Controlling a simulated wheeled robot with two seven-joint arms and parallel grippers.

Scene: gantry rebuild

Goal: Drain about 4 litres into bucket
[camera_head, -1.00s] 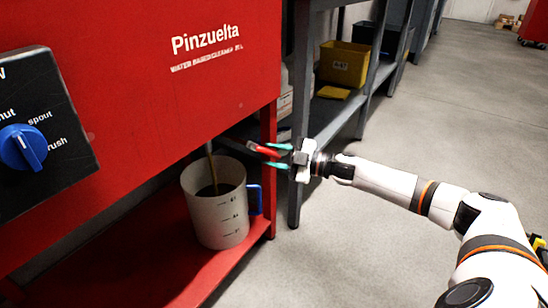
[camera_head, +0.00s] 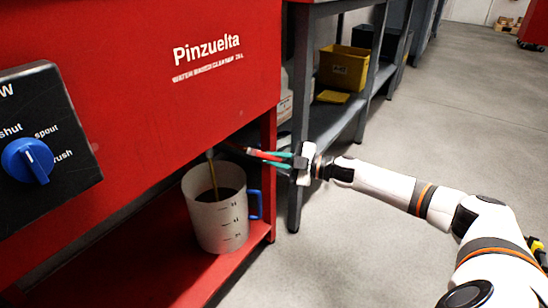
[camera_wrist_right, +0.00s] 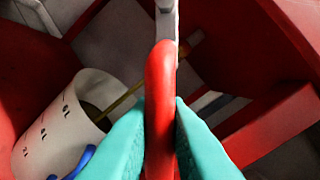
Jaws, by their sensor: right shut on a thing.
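A white measuring bucket (camera_head: 222,228) with a blue handle (camera_head: 256,204) stands upright on a red shelf under the red machine. A thin brownish stream (camera_head: 212,175) falls into it from above, and dark liquid (camera_head: 215,195) shows inside. The right wrist view shows the bucket (camera_wrist_right: 45,140) with 2L, 4L and 6L marks. I cannot tell which mark the liquid reaches. My right gripper (camera_head: 270,158) is shut on a red lever (camera_wrist_right: 159,100), which lies between its teal fingers. The lever's far end is partly hidden in shadow. My left gripper is not in view.
A dial (camera_head: 28,160) marked shut, spout and brush is on the machine's front (camera_head: 130,80). Right of the machine, a grey rack (camera_head: 330,125) holds a yellow bin (camera_head: 345,66). The red shelf (camera_head: 180,270) has bare room in front of the bucket. The grey floor (camera_head: 440,130) is open at right.

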